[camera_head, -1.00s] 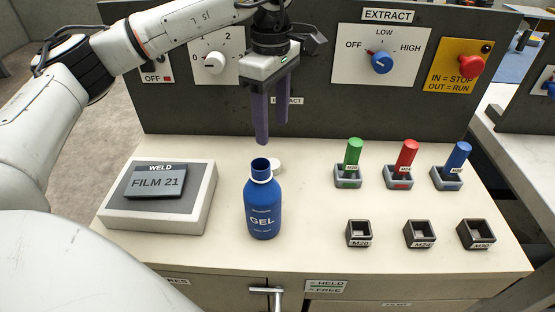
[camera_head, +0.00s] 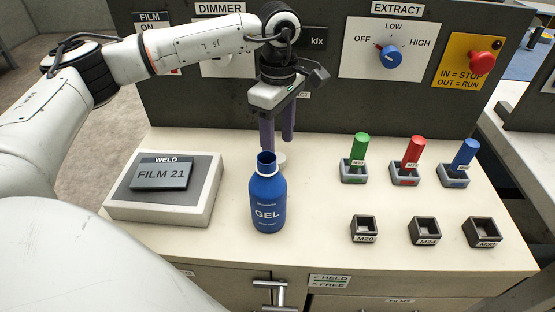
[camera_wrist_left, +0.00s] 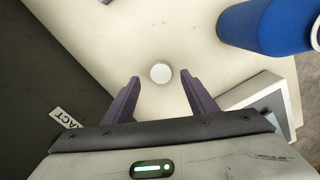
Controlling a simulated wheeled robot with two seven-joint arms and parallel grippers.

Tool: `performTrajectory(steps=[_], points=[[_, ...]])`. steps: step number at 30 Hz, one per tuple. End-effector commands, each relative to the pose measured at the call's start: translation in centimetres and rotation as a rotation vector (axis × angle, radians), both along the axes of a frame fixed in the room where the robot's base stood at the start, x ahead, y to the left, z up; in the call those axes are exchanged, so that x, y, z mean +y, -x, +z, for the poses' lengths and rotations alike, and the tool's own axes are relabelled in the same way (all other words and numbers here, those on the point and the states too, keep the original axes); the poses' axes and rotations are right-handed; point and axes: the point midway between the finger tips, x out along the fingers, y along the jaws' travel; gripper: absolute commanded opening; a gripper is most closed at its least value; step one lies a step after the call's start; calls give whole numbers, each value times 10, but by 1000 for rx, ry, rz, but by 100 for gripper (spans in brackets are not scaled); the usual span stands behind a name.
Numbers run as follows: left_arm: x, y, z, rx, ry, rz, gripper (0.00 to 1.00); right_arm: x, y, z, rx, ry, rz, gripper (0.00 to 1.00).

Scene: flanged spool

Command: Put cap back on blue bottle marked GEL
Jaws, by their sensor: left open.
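The blue bottle marked GEL (camera_head: 268,200) stands upright and uncapped on the bench, its white neck ring and open mouth showing. It also shows in the left wrist view (camera_wrist_left: 268,24) at the upper right. The white round cap (camera_head: 281,160) lies on the bench just behind the bottle, partly hidden by it and the fingers. In the left wrist view the cap (camera_wrist_left: 161,72) sits between and just beyond the fingertips. My left gripper (camera_head: 279,142) is open and empty, its purple fingers pointing down over the cap. It also shows in the left wrist view (camera_wrist_left: 160,86). My right gripper is not in view.
A grey WELD box with a FILM 21 plate (camera_head: 162,174) stands left of the bottle. Green (camera_head: 360,147), red (camera_head: 412,151) and blue (camera_head: 464,154) pegs stand in holders at right, with empty square sockets in front. The dark control panel (camera_head: 215,110) rises behind.

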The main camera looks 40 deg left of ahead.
Motion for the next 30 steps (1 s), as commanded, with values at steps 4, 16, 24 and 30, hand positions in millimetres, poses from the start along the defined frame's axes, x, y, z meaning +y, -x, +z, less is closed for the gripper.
performTrajectory(steps=[4, 16, 24, 30], points=[[1, 2, -25, 3, -2, 1, 52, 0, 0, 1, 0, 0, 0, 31], [1, 2, -39, 1, 0, 0, 52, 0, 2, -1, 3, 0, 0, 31], [1, 2, -38, 1, 0, 0, 25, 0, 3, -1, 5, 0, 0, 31], [1, 2, -38, 1, 0, 0, 8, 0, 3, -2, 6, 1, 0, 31]])
